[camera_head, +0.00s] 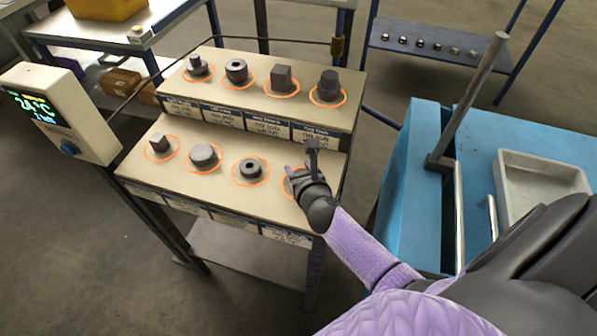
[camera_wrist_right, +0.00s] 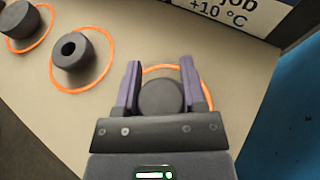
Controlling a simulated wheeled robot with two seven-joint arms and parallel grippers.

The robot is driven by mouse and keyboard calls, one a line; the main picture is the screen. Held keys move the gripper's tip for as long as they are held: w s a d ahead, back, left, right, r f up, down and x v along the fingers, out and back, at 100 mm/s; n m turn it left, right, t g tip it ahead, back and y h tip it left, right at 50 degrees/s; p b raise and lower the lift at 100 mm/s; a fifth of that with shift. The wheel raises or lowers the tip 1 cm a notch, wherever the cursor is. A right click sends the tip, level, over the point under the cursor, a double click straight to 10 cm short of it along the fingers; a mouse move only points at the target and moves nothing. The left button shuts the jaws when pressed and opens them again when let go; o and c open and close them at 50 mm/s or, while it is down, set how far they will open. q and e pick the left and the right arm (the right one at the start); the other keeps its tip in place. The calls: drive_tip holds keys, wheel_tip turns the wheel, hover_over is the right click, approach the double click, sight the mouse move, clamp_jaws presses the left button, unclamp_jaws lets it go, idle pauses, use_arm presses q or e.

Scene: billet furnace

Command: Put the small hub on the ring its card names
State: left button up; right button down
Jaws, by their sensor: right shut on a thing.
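My right gripper (camera_head: 298,180) is at the front right ring of the lower step. In the right wrist view, its two purple fingers (camera_wrist_right: 160,85) are shut on a round dark grey part (camera_wrist_right: 160,98). The part shows from above as a plain disc; its side and underside are hidden. An orange ring (camera_wrist_right: 165,68) shows around it; I cannot tell whether the part touches the surface. On the upper step, a small stepped part (camera_head: 196,67) stands at the far left and a larger stepped part (camera_head: 328,86) at the right, each inside an orange ring. My left gripper is not in view.
A bored cylinder (camera_head: 251,169), a plain cylinder (camera_head: 204,156) and a small block (camera_head: 158,143) stand left of the gripper. Printed cards (camera_head: 270,126) line the step fronts. A temperature box (camera_head: 60,110) is at left. A blue bench (camera_head: 412,190) with a tray (camera_head: 545,180) is at right.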

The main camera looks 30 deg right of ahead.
drive_tip(key=shift+c, duration=0.9)
unclamp_jaws()
drive_tip(key=shift+r, duration=0.25)
drive_tip(key=p+v, duration=0.4)
drive_tip(key=v, duration=0.7)
drive_tip(key=shift+d+f, duration=0.1)
drive_tip(key=shift+s, duration=0.45)
